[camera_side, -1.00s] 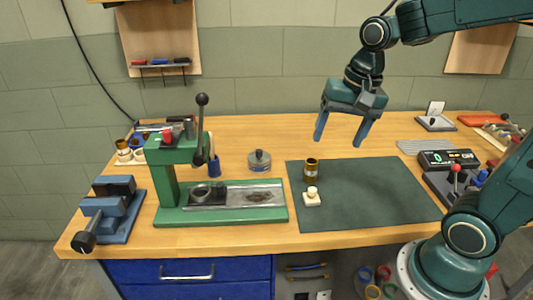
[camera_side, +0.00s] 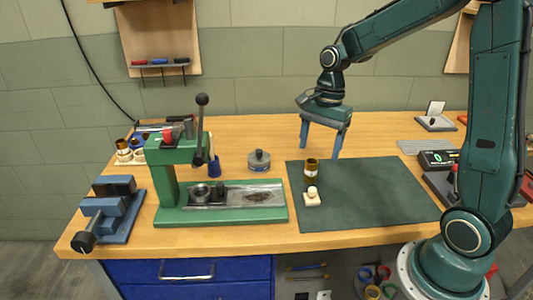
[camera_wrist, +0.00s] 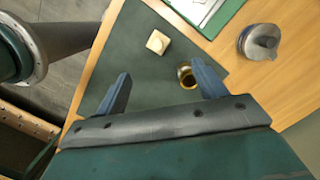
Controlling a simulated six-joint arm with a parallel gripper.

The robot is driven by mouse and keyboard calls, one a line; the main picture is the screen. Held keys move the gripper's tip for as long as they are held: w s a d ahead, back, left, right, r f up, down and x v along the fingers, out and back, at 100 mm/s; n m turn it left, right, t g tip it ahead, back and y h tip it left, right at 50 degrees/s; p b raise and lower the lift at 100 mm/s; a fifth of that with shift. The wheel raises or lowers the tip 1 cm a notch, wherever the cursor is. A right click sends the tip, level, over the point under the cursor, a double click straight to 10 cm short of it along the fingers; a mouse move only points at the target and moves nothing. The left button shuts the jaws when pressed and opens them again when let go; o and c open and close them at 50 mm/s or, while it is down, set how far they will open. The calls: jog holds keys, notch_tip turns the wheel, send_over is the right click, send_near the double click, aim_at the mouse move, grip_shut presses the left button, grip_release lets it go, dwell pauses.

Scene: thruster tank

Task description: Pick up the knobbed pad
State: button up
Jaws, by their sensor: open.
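The knobbed pad (camera_side: 312,198), a cream square block with a round knob on top, sits on the dark green mat (camera_side: 375,200) near its left edge. In the wrist view the pad (camera_wrist: 157,42) lies beyond the fingertips, between them in picture width. My gripper (camera_side: 320,150) is open and empty, above the back part of the mat, behind and above the pad. Its two blue fingers point down, and they also show in the wrist view (camera_wrist: 160,82). A brown and gold cylinder (camera_side: 311,171) stands just behind the pad; in the wrist view it is beside the right finger.
A green lever press (camera_side: 178,180) stands left of the mat. A round grey lidded tin (camera_side: 259,160) stands behind it. A blue vise (camera_side: 108,208) is at the far left. A digital readout box (camera_side: 437,159) is at the right. The mat's middle is clear.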

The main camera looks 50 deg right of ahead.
aim_at(312, 189)
jog(key=shift+s+a+f, duration=0.1)
jog(key=shift+a+f, duration=0.1)
jog(key=shift+f, duration=1.2)
jog(key=shift+w+a+f, duration=0.1)
jog(key=shift+a+f, duration=0.15)
jog(key=shift+f, duration=1.1)
jog(key=shift+s+a+f, duration=0.1)
jog(key=shift+a+f, duration=0.1)
jog(key=shift+f, duration=1.2)
jog(key=shift+f, duration=0.1)
jog(key=shift+s+a+f, duration=0.15)
jog(key=shift+a+f, duration=0.05)
jog(key=shift+f, duration=1.05)
jog(key=shift+s+a+f, duration=0.1)
jog(key=shift+a+f, duration=0.05)
jog(key=shift+f, duration=1.1)
jog(key=shift+c, duration=0.4)
jog(key=c, duration=0.8)
jog(key=shift+r, duration=0.15)
jog(key=shift+c, duration=0.2)
notch_tip(312, 189, up, 20)
